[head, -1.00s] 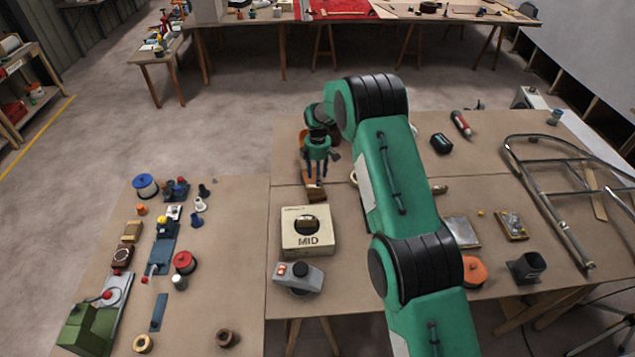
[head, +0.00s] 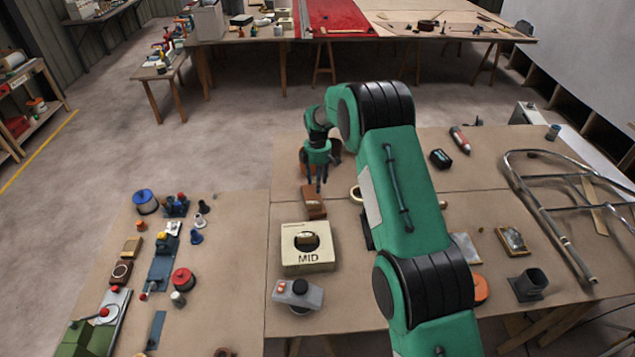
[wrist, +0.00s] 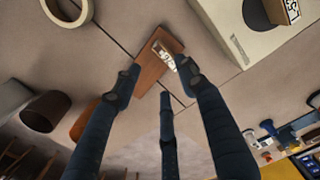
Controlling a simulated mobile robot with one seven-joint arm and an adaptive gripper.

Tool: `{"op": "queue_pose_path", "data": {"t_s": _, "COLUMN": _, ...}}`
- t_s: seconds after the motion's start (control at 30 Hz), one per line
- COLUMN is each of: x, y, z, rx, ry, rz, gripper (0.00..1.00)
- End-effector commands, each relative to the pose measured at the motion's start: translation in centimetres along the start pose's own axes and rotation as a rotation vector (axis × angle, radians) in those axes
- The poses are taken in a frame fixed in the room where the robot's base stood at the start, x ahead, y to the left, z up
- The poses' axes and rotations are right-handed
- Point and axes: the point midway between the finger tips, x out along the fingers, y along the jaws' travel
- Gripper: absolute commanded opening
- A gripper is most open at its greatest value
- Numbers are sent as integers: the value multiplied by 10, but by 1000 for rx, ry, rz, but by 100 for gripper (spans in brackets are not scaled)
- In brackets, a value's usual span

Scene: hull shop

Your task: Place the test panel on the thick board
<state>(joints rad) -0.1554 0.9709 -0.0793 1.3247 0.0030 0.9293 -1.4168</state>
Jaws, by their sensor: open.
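My gripper (head: 319,184) is over the far part of the bench, its dark fingers pointing down. In the wrist view the fingers (wrist: 160,78) are spread, with nothing held between them. A brown wooden board (head: 315,203) with a white label lies just below the fingertips; it also shows in the wrist view (wrist: 150,70). That piece has partly visible lettering in the wrist view (wrist: 291,11). I cannot tell for certain which is the test panel and which the thick board.
A bent metal tube frame (head: 560,215) is at right. Several tools and spools crowd the left bench. My arm hides part of the bench centre.

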Motion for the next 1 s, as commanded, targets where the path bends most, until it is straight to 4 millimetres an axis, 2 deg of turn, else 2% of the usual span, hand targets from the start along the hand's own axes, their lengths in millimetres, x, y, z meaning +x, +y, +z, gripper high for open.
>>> {"op": "queue_pose_path", "data": {"t_s": 0.37, "x": -1, "y": 0, "z": 0, "rx": 2, "ry": 0, "rz": 1, "gripper": 42}}
{"op": "queue_pose_path", "data": {"t_s": 0.57, "x": -20, "y": -4, "z": 4, "rx": 28, "ry": 2, "rz": 10, "gripper": 42}}
{"op": "queue_pose_path", "data": {"t_s": 0.77, "x": -67, "y": -17, "z": 12, "rx": 101, "ry": 7, "rz": 35, "gripper": 42}}
{"op": "queue_pose_path", "data": {"t_s": 1.0, "x": -141, "y": -47, "z": 27, "rx": 230, "ry": 18, "rz": 74, "gripper": 42}}
